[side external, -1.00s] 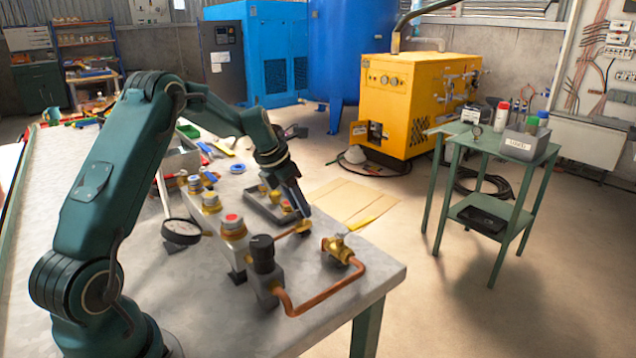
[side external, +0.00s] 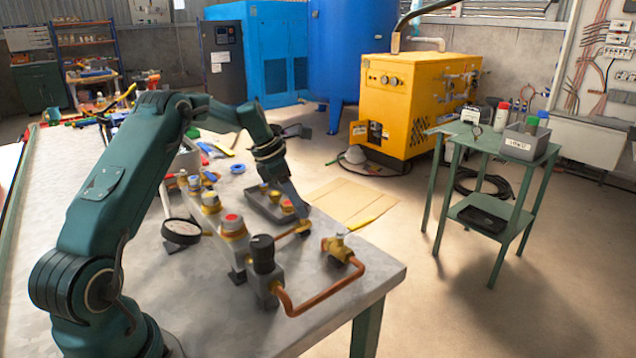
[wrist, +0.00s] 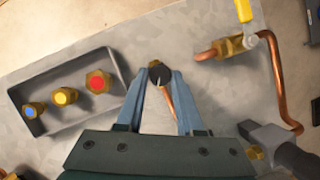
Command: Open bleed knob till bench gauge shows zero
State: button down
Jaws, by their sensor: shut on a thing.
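My gripper (side external: 302,212) points down over the bench. In the wrist view its fingers (wrist: 159,88) are shut on a small dark round knob (wrist: 158,75) with a white line on top. The knob sits on a brass fitting joined to a copper pipe; the fitting (side external: 303,230) shows below the fingers in the side view. I take this for the bleed knob. A round black-rimmed gauge (side external: 181,232) with a pale face stands on the bench left of the row of fittings. Its reading is too small to tell.
A tray (wrist: 40,88) with blue, yellow and red capped fittings lies beside my gripper. A brass valve (wrist: 228,47) with a yellow handle joins a bent copper pipe (side external: 330,292). A black-topped regulator (side external: 263,255) stands near the bench's front edge. Other capped fittings (side external: 210,203) stand left.

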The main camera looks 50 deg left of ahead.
jog(key=shift+w+a+m+g+h, duration=0.1)
jog(key=shift+m+g+h, duration=0.4)
jog(key=shift+m, duration=1.4)
jog(key=c, duration=0.5)
grip_release()
jog(key=shift+c, duration=0.2)
jog(key=shift+r, duration=0.1)
jog(key=shift+v, duration=2.5)
